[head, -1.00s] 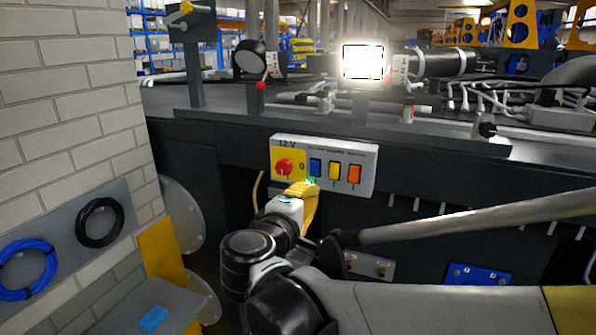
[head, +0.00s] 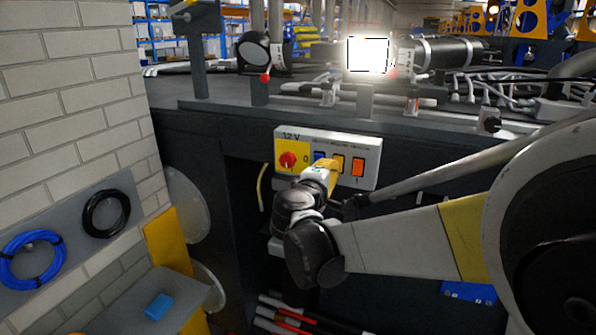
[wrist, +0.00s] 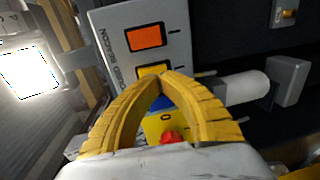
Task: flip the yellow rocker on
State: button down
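The grey-white switch panel (head: 325,137) is on the dark chassis side. It has a red rotary knob (head: 287,160) on a yellow plate, a blue rocker (head: 319,156), the yellow rocker (head: 339,163) and an orange rocker (head: 358,167). My gripper (head: 328,164) is in front of the panel, its tips near the yellow rocker. In the wrist view the yellow fingers (wrist: 161,76) meet at the tips, with nothing seen between those. The yellow rocker (wrist: 154,68) shows just beyond them, partly covered. Whether they touch it, and its on/off position, I cannot tell.
A long grey bar (head: 430,175) runs close to my arm on the right. A bright lamp (head: 368,55) stands above the panel. A brick wall (head: 70,90) with blue and black cable coils is on the left. A yellow cable (head: 262,187) hangs left of the panel.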

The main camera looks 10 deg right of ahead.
jog(key=shift+w+d, duration=0.25)
jog(key=shift+w, duration=0.05)
